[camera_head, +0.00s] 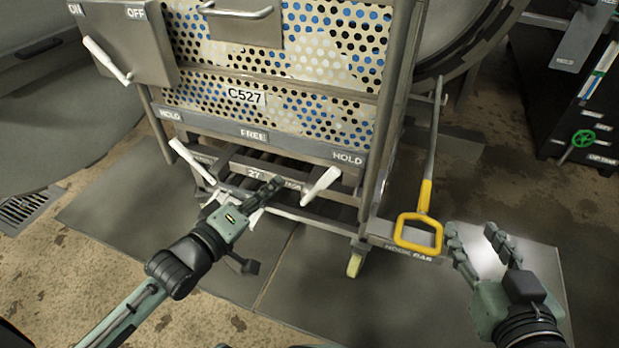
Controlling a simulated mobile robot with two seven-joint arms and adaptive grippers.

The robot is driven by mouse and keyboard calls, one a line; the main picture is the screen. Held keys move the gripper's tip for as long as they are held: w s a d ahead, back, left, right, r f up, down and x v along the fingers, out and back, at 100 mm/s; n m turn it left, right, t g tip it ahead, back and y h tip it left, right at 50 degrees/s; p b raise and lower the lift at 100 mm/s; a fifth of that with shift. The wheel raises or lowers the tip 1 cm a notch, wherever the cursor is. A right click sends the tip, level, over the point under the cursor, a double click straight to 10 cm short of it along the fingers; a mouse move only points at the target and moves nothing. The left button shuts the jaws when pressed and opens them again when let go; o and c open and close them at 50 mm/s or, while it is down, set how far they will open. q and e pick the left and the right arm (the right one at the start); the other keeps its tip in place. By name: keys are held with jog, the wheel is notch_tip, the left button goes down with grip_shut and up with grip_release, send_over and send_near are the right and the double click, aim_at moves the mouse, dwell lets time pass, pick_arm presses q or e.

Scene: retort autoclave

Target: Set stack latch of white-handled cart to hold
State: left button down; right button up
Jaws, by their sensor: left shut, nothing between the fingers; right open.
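The cart (215,55) has perforated panels, a C527 plate and a strip (210,127) marked HOLD, FREE and HOLD. Below the strip, a white lever (190,160) slants near the left HOLD label, and another white lever (320,186) slants just under the right HOLD label. I cannot tell which of them is the stack latch. My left gripper (272,187) is shut and empty, in front of the cart's lower frame between the two levers; I cannot tell if it touches anything. My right gripper (480,232) is open and empty, right of the cart.
A yellow-handled bar (420,230) stands at the cart's right, between it and my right gripper, above a HOOK BAR label. A box (118,45) marked ON and OFF with a white lever is at upper left. A dark cabinet (570,110) with a green valve wheel (583,138) is at right.

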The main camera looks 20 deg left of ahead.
aim_at(327, 180)
pick_arm(q)
jog(key=w+d+f+b, duration=0.1)
jog(key=w+d+f, duration=0.2)
jog(key=w+d, duration=0.2)
jog(key=shift+b+x, duration=0.3)
jog(key=shift+x, duration=0.9)
pick_arm(e)
jog(key=a+r+t+y, duration=0.2)
jog(key=a+r+t, duration=0.2)
jog(key=r, duration=0.4)
pick_arm(q)
jog(key=shift+r, duration=0.2)
pick_arm(e)
jog(key=shift+r, duration=0.1)
pick_arm(q)
jog(key=d+m+p, duration=0.1)
jog(key=p, duration=0.1)
jog(key=d+f+m+p, duration=0.1)
jog(key=p, duration=0.1)
jog(key=shift+d, duration=0.2)
pick_arm(e)
jog(key=s+d+f+g+h, duration=0.2)
jog(key=d+f+g, duration=0.2)
jog(key=f, duration=0.4)
jog(key=s+d+f+g+h, duration=0.3)
jog(key=d+f+g, duration=0.2)
jog(key=d+f, duration=0.2)
jog(key=shift+d+f+m, duration=0.25)
jog(key=shift+f+m, duration=0.15)
jog(key=shift+f, duration=0.4)
